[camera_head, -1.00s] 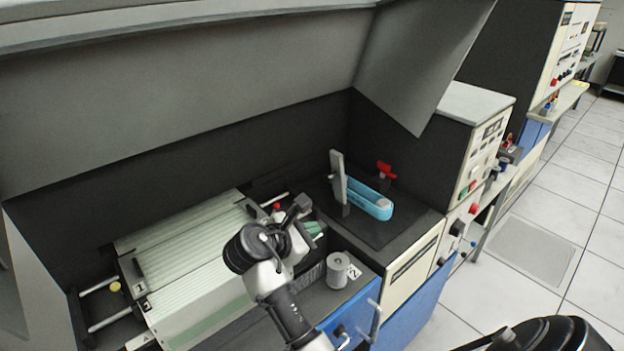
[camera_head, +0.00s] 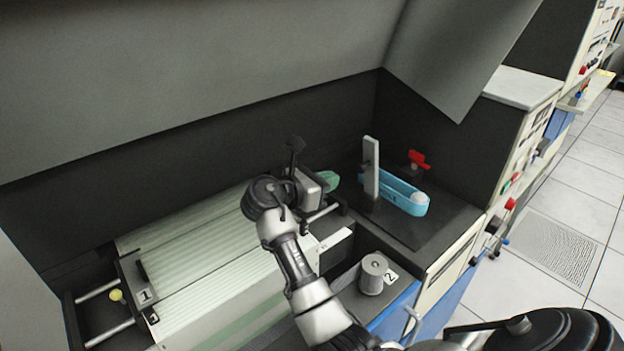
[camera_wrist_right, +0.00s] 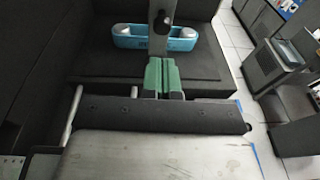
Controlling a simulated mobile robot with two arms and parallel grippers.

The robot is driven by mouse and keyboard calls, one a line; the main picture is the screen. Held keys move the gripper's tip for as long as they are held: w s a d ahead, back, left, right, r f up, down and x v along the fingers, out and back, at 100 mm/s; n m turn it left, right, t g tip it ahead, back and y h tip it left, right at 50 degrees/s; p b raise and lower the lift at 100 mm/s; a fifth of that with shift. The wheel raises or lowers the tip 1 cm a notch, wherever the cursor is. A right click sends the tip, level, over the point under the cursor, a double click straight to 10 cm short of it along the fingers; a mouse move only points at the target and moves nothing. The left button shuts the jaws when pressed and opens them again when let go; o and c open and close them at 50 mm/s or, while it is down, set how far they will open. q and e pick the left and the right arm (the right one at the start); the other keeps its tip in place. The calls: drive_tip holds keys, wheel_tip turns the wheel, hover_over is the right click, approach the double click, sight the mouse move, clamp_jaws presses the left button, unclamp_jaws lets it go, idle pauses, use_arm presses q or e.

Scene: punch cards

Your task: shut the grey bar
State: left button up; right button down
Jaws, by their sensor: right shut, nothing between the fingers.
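The grey bar (camera_head: 371,167) stands upright on a dark panel, at the near left end of a blue belt loop (camera_head: 405,201). In the right wrist view, an upright post (camera_wrist_right: 162,22) that looks like this bar rises in front of the blue loop (camera_wrist_right: 190,38). My right gripper (camera_head: 331,181) is left of the bar and apart from it in the head view. Its green fingertips (camera_wrist_right: 165,78) are pressed together and empty, in line with the bar's foot in the wrist view. They hide part of the dark panel there. My left gripper is not in view.
A red lever (camera_head: 419,160) stands behind the loop. A ribbed bed (camera_head: 215,270) lies left of and below my right arm. A grey cylinder (camera_head: 373,273) stands at the front. A raised hood (camera_head: 200,80) hangs over the machine.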

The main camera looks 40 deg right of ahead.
sight(358, 168)
drive_tip(key=d+p, duration=0.1)
drive_tip(key=d, duration=0.4)
drive_tip(key=shift+r, duration=0.1)
drive_tip(key=shift+w+d+p, duration=0.1)
drive_tip(key=shift+d+p, duration=0.4)
drive_tip(key=shift+d, duration=0.2)
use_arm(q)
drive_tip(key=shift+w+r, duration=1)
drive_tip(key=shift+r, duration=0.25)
